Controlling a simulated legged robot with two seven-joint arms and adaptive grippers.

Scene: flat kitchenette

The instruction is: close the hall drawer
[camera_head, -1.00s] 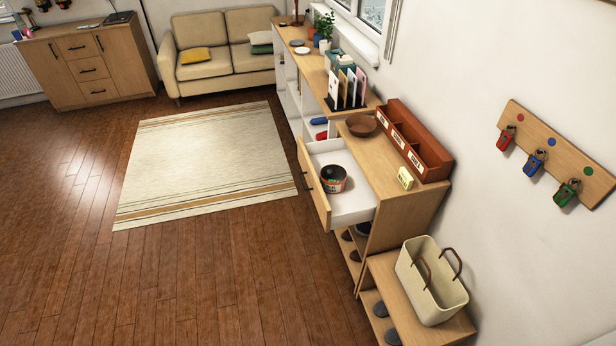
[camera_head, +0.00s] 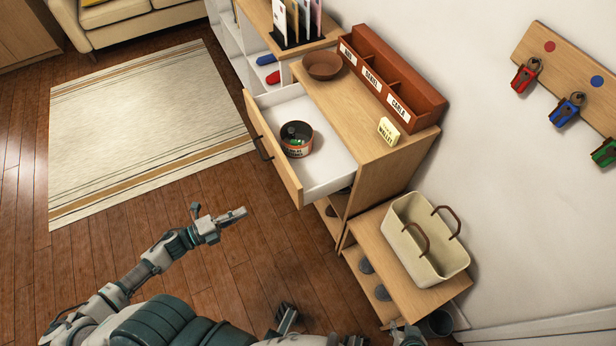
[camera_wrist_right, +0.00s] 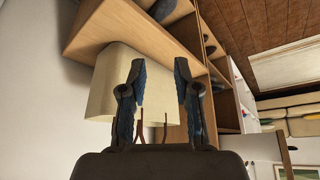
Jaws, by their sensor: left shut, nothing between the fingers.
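The hall drawer (camera_head: 325,185) stands pulled out of the wooden hall cabinet (camera_head: 385,175). It has a white inside, a wooden front and a dark handle (camera_head: 263,147). A dark round tin (camera_head: 297,140) with a label and something green in it sits inside. My left gripper (camera_head: 240,214) is shut and empty, in front of the drawer front and apart from it, nearer to me. My right gripper (camera_wrist_right: 158,82) is open in the right wrist view, with its fingers spread in front of the cream bag; nothing is held.
The cream bag (camera_head: 418,262) with brown handles stands on a low wooden bench (camera_head: 372,235) to the right of the drawer. Floor left of the drawer is free.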

